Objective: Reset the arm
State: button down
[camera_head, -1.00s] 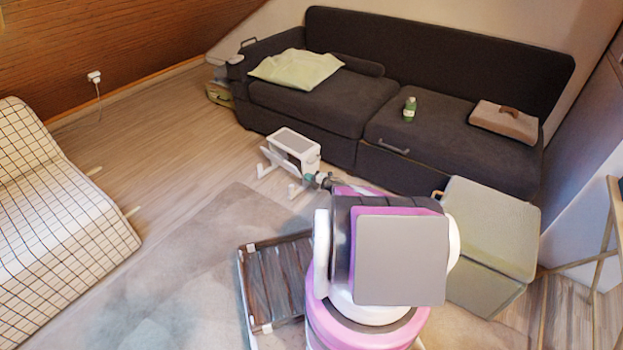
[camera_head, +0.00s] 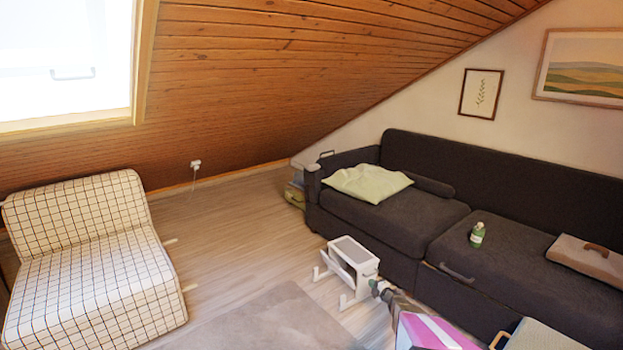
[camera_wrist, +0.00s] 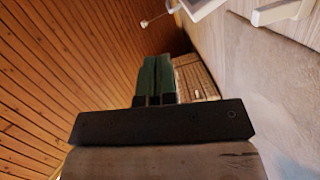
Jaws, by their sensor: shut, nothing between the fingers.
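My gripper (camera_head: 376,287) shows in the head view at the end of my arm, low in front of the dark sofa. It appears close beside a small white step-like stand (camera_head: 352,262); I cannot tell whether they touch. In the wrist view, the dark green fingers (camera_wrist: 154,80) are together with nothing between them. They point towards the checkered chair (camera_wrist: 194,78) in the distance.
A checkered chair (camera_head: 100,270) stands at left. The wooden floor (camera_head: 225,240) between is mostly clear.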

jog(key=s+r+m+g+h, duration=0.2)
jog(key=s+r+m+h, duration=0.3)
jog(key=r, duration=0.3)
jog(key=s+r+m+g+h, duration=0.25)
jog(key=r+m+h, duration=0.25)
jog(key=r+m, duration=0.3)
jog(key=s+a+r+m+g, duration=0.3)
jog(key=s+a+r, duration=0.1)
jog(key=s, duration=0.6)
jog(key=s+a+r+m+g+y, duration=0.1)
jog(key=s+a+r+m+g, duration=0.2)
jog(key=s, duration=0.7)
jog(key=s+a+r+m+g+y, duration=0.1)
jog(key=s+a+r+m+g, duration=0.2)
jog(key=s+a+r, duration=0.3)
jog(key=s+g, duration=0.1)
jog(key=s, duration=0.3)
jog(key=shift+a, duration=0.2)
